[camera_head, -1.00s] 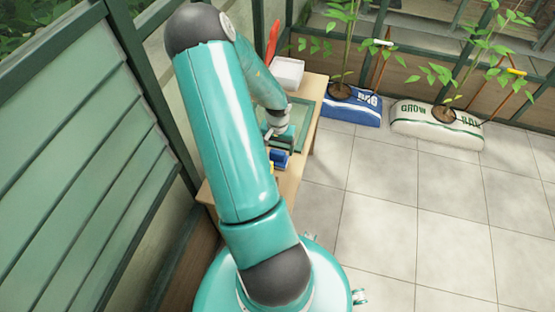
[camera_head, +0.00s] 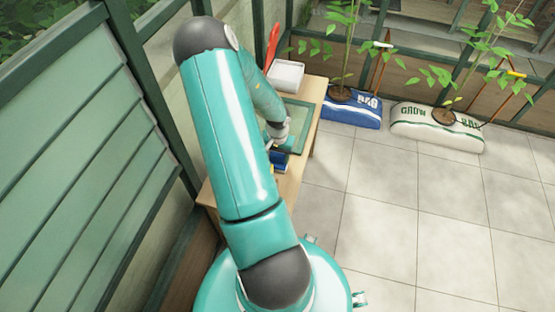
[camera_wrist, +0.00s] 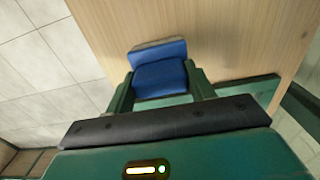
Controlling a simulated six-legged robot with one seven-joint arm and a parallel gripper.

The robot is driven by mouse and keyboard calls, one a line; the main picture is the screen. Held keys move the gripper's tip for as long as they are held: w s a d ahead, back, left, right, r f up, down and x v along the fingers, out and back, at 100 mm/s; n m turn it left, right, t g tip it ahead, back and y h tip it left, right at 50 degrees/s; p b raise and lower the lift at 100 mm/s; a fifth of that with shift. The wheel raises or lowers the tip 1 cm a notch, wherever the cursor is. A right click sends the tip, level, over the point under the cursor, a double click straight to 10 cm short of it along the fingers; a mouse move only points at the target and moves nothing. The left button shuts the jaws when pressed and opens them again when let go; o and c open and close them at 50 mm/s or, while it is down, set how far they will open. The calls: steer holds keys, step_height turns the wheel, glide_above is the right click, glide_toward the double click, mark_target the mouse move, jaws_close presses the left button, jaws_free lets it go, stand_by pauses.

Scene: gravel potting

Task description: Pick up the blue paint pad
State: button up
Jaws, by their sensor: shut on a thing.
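The blue paint pad (camera_wrist: 160,76) is between the two green fingers of my gripper (camera_wrist: 161,84) in the wrist view. The fingers are shut on its sides. The pad's blue upper face and a raised blue part at its far edge show. Bare wood lies beyond it, and I cannot tell whether the pad touches the table. In the head view, a small blue part of the pad (camera_head: 281,158) shows just below my wrist, and my arm hides most of the gripper.
The wooden table (camera_head: 310,98) holds a green-edged sheet or tray (camera_head: 303,112) and a white box (camera_head: 286,74) at the back. A red upright thing (camera_head: 272,44) stands behind. Two grow bags (camera_head: 352,111) (camera_head: 437,128) lie along the wall. The tiled floor at right is clear.

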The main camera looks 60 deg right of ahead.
steer(key=shift+r, duration=0.1)
steer(key=shift+r, duration=0.55)
steer(key=s+d+r, duration=0.5)
steer(key=s+r, duration=0.6)
steer(key=s, duration=0.2)
steer(key=shift+d+r, duration=0.15)
steer(key=shift+r, duration=0.25)
steer(key=shift+o, duration=1.2)
steer(key=shift+c, duration=0.6)
steer(key=shift+s, duration=0.1)
